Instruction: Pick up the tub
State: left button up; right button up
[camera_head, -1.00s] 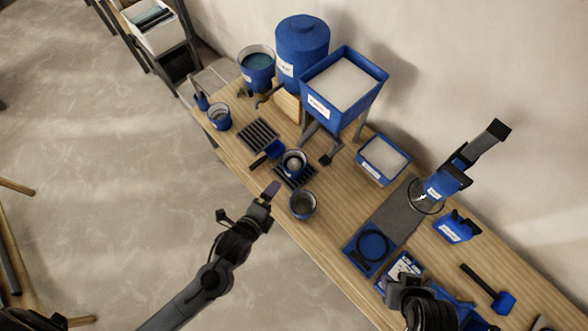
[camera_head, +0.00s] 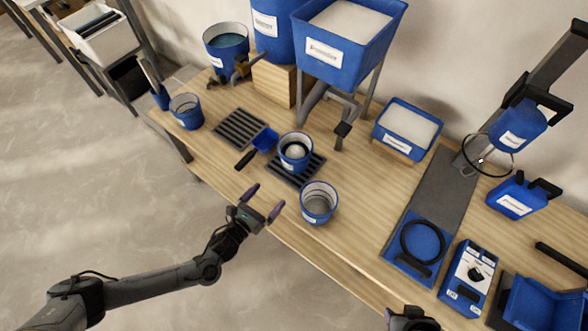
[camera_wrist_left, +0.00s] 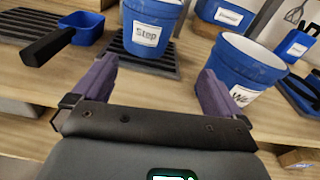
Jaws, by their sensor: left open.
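Several blue tubs stand on the wooden bench. One tub with a pale mound inside (camera_head: 288,163) sits on a dark slatted grate; in the left wrist view its label begins "Step" (camera_wrist_left: 151,28). A second tub with a grey inside (camera_head: 319,212) stands on bare wood near the front edge; it also shows in the left wrist view (camera_wrist_left: 240,70). I cannot tell which tub is meant. My left gripper (camera_head: 263,201) is open and empty at the bench's front edge, left of the second tub and apart from it. My right gripper (camera_head: 410,319) is cut off at the bottom edge.
A blue scoop (camera_head: 264,140) lies beside the grate tub. Another small tub (camera_head: 187,113) stands at the left end. A hopper (camera_head: 345,55) on legs stands behind. A blue tray with a black ring (camera_head: 408,264) lies right. Bare wood lies between the second tub and that tray.

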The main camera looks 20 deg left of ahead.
aim_at(286, 166)
pick_arm(q)
jog(key=shift+m+t, duration=0.3)
jog(key=shift+m, duration=0.1)
jog(key=w+f+b, duration=0.1)
jog(key=b, duration=0.1)
jog(key=w+a+f+b, duration=0.1)
jog(key=w+b, duration=0.1)
jog(key=shift+w+a+f, duration=0.1)
jog(key=shift+w+f, duration=0.1)
jog(key=shift+w, duration=0.4)
jog(key=shift+w+r+b, duration=0.1)
jog(key=shift+w+b, duration=0.3)
jog(key=b+x, duration=0.1)
jog(key=x, duration=0.4)
jog(key=shift+r, duration=0.15)
jog(key=shift+w+d+b, duration=0.25)
jog(key=shift+w+b, duration=0.4)
jog(key=shift+b, duration=0.1)
jog(key=shift+b+x, duration=0.75)
jog(key=shift+x, duration=1.2)
jog(key=shift+r, duration=0.1)
pick_arm(e)
notch_tip(286, 166, down, 11)
jog(key=shift+d+r, duration=0.15)
pick_arm(q)
jog(key=shift+s, duration=0.1)
